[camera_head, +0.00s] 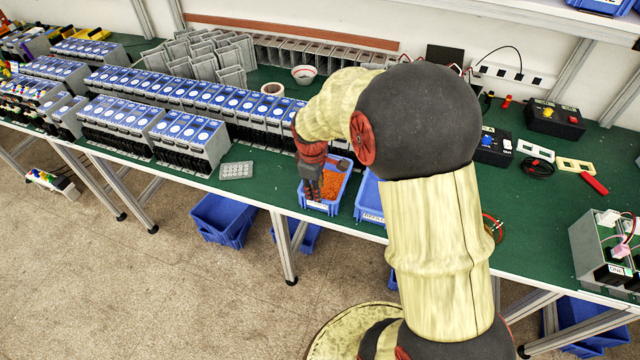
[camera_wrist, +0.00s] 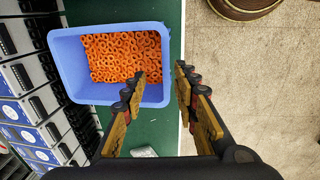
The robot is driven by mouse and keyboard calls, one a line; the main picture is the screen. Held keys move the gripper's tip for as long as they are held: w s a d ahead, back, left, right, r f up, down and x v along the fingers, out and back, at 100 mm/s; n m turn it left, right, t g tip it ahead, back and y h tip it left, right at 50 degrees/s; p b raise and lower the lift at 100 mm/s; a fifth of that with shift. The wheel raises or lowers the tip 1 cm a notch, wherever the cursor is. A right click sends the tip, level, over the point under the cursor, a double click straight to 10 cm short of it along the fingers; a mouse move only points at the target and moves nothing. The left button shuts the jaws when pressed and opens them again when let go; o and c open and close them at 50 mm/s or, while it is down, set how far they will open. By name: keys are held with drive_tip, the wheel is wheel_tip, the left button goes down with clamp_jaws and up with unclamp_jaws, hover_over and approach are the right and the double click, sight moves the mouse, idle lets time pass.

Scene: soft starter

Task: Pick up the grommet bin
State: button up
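The grommet bin (camera_head: 343,187) is a small blue open box with a label on its front. It sits at the front edge of the green bench top and holds many orange rings. In the wrist view the bin (camera_wrist: 72,66) lies upper left, with its grommets (camera_wrist: 115,58) showing. My gripper (camera_head: 312,192) points down at the bin's front side. In the wrist view my gripper (camera_wrist: 160,74) is open and empty. One finger appears over the bin's inside and the other beyond its front wall, over the floor. Contact with the wall cannot be told.
A second blue bin (camera_head: 369,198) stands just right, partly behind my arm. Rows of blue-topped grey units (camera_head: 190,135) stand left and behind. A white bowl (camera_head: 304,74) and a tape roll (camera_head: 272,89) stand behind.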

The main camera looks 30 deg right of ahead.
sight(317, 210)
wheel_tip(317, 210, down, 8)
drive_tip(key=shift+w+r+b, duration=0.1)
drive_tip(key=shift+w+b, duration=0.05)
drive_tip(key=shift+b, duration=1)
drive_tip(key=c, duration=0.3)
drive_tip(key=c, duration=0.4)
drive_tip(key=shift+r, duration=0.1)
clamp_jaws()
